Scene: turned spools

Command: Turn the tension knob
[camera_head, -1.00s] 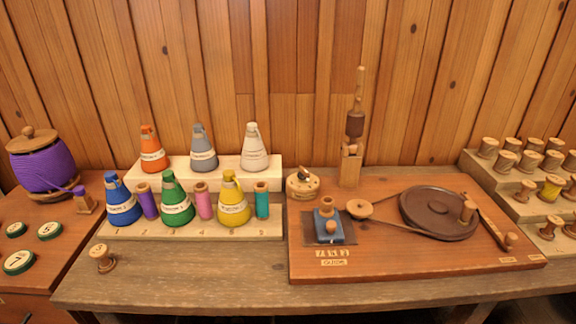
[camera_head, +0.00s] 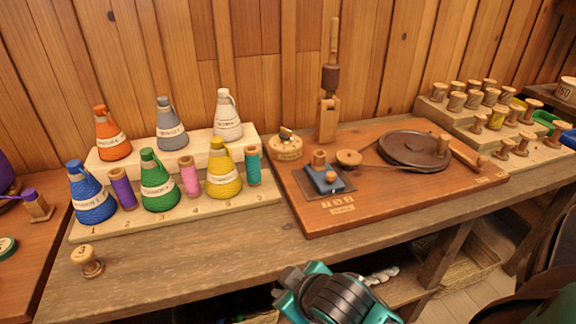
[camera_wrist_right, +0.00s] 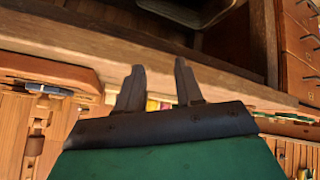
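A round wooden knob with a dark pointer on top (camera_head: 286,145), which looks like the tension knob, sits at the back left corner of the reddish winder board (camera_head: 400,203). Nothing touches it. A teal and black link of my arm shows at the bottom of the head view, in front of the bench and below the board. My right gripper (camera_wrist_right: 159,84) shows in the right wrist view with its two fingers apart and nothing between them. It is away from the knob. My left gripper is not in view.
The board also carries a dark wheel (camera_head: 415,150), a blue block (camera_head: 324,180) and an upright wooden post (camera_head: 328,118). Thread cones and spools stand on a stepped rack (camera_head: 188,213) to the left. A loose spool (camera_head: 87,261) stands at the front left. The front bench strip (camera_head: 200,265) is mostly clear.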

